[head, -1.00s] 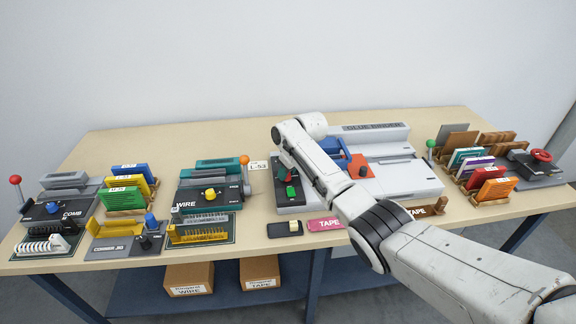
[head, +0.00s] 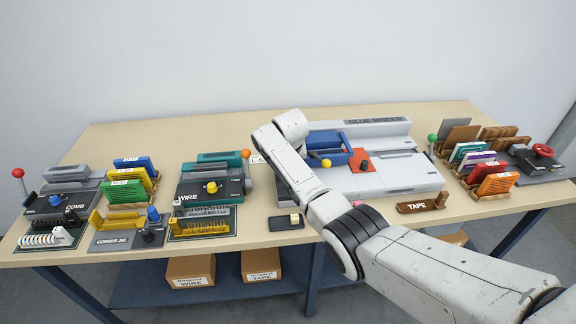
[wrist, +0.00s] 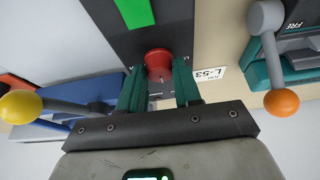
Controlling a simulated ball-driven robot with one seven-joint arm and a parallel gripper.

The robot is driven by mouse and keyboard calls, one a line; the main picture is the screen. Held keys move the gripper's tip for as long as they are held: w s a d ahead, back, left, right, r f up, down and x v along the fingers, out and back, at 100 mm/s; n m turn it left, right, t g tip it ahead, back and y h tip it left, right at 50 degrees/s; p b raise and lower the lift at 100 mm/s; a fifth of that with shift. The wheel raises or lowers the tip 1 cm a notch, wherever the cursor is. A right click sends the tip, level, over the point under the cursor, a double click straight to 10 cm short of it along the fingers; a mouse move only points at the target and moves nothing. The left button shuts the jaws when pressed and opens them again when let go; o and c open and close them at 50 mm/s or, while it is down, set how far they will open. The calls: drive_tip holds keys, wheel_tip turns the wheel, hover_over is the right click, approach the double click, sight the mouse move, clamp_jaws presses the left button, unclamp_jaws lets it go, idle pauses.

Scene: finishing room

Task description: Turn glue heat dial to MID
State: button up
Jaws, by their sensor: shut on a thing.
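The glue binder (head: 411,171) is a pale grey machine at the middle right of the bench in the head view. In the wrist view, a round red knob (wrist: 158,60) stands on its dark panel (wrist: 168,20), with a bright green block (wrist: 134,12) beyond it. My gripper (wrist: 160,73) has its two teal fingers either side of the red knob, shut on it. Any dial markings, MID included, cannot be read. In the head view my arm hides the knob and the fingers.
A blue lever frame with a yellow ball (head: 326,163) and a black knob on an orange plate (head: 365,165) are on the binder. The wire machine's orange-ball lever (wrist: 281,102) is close to my gripper. A small black block (head: 286,222) lies in front.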

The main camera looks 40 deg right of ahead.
idle(0.5)
drive_tip(key=o, duration=1)
drive_tip(key=shift+r, duration=0.1)
drive_tip(key=v, duration=1)
drive_tip(key=shift+a+r, duration=0.15)
drive_tip(key=shift+r, duration=0.1)
